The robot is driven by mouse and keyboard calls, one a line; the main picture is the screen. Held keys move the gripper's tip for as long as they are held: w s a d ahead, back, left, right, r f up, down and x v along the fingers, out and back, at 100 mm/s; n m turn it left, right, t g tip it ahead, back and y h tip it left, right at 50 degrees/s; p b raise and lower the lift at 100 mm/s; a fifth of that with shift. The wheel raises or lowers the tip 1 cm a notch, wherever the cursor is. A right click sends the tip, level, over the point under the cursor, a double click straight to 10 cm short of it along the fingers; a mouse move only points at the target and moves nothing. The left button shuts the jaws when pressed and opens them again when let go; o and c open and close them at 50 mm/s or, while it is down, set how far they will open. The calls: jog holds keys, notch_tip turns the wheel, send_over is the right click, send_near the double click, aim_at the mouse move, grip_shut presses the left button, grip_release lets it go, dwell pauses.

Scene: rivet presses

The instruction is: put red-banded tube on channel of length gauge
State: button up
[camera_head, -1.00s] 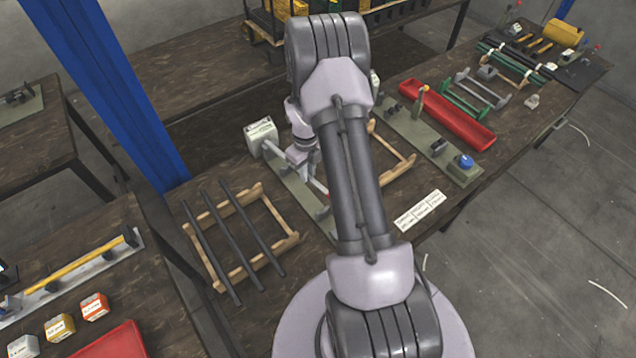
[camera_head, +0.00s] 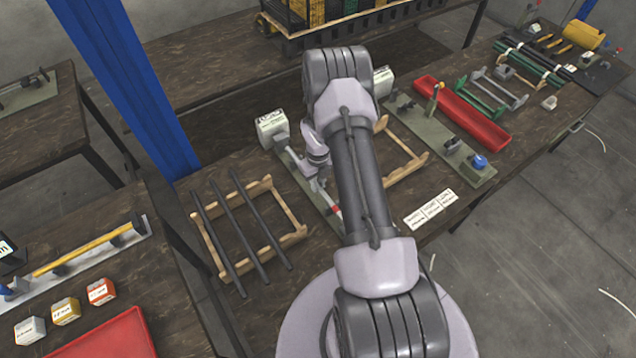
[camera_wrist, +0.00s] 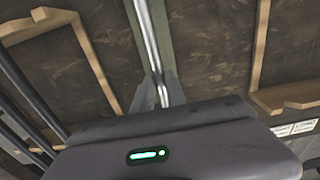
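The red-banded tube (camera_wrist: 147,30) is a shiny rod running up from between my fingers in the wrist view. In the head view its red band (camera_head: 334,210) shows just beyond my gripper, and my arm hides part of it. My gripper (camera_wrist: 161,82) has both fingertips close against the tube, one on each side, and looks shut on it. A green base strip lies under the tube; I cannot tell the gap between them. The length gauge (camera_head: 135,232) is a long pale channel on the left table, with a yellow rod along it.
A wooden rack (camera_head: 288,240) with several dark rods stands left of my gripper, and another wooden frame (camera_head: 410,168) to its right. A white box (camera_head: 271,125) stands at the strip's far end. Labelled blocks (camera_head: 66,311) and a red tray (camera_head: 110,340) are near the gauge.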

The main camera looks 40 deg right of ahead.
jog(key=o, duration=0.4)
jog(key=shift+o, duration=0.2)
jog(key=shift+r, duration=0.1)
